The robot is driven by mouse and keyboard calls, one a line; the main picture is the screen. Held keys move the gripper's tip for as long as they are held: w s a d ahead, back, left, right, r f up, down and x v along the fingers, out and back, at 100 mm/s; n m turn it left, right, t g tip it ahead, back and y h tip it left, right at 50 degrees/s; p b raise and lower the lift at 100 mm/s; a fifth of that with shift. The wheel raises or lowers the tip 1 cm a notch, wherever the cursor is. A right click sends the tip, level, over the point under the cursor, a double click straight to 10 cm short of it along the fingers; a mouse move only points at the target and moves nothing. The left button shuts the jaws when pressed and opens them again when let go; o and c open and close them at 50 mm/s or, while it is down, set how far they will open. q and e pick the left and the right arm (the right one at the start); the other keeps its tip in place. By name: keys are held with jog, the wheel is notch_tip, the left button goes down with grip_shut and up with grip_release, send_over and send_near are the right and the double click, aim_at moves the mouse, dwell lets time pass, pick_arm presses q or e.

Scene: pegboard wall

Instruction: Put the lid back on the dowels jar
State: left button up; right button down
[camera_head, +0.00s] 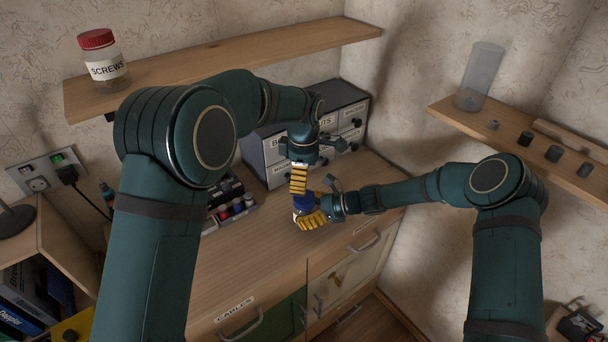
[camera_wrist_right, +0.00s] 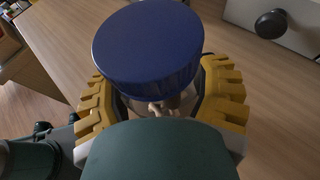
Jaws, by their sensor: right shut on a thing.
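The blue lid (camera_wrist_right: 148,45) sits over the top of the dowels jar in the right wrist view, its upper face bare. In the head view the lid (camera_head: 304,203) shows only as a small blue patch. Below it, pale dowel ends in the jar (camera_wrist_right: 166,106) show between the yellow fingers. I cannot tell whether the lid is fully seated. My right gripper (camera_head: 313,220) is shut around the jar over the counter. My left gripper (camera_head: 298,180) points down just above the lid. Its fingers are seen edge-on, so their opening is unclear.
A grey drawer cabinet (camera_head: 272,148) stands behind the grippers. An organiser with small coloured items (camera_head: 232,208) is to their left. A screws jar (camera_head: 102,62) is on the upper shelf, and a clear cylinder (camera_head: 480,77) is on the right shelf. The counter front (camera_head: 240,265) is clear.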

aim_at(304, 197)
pick_arm(q)
jog(key=shift+r+n, duration=0.25)
jog(key=shift+n, duration=0.15)
jog(key=shift+f, duration=4.05)
jog(key=c, duration=1.3)
jog(key=m, duration=0.6)
jog(key=shift+m, duration=0.3)
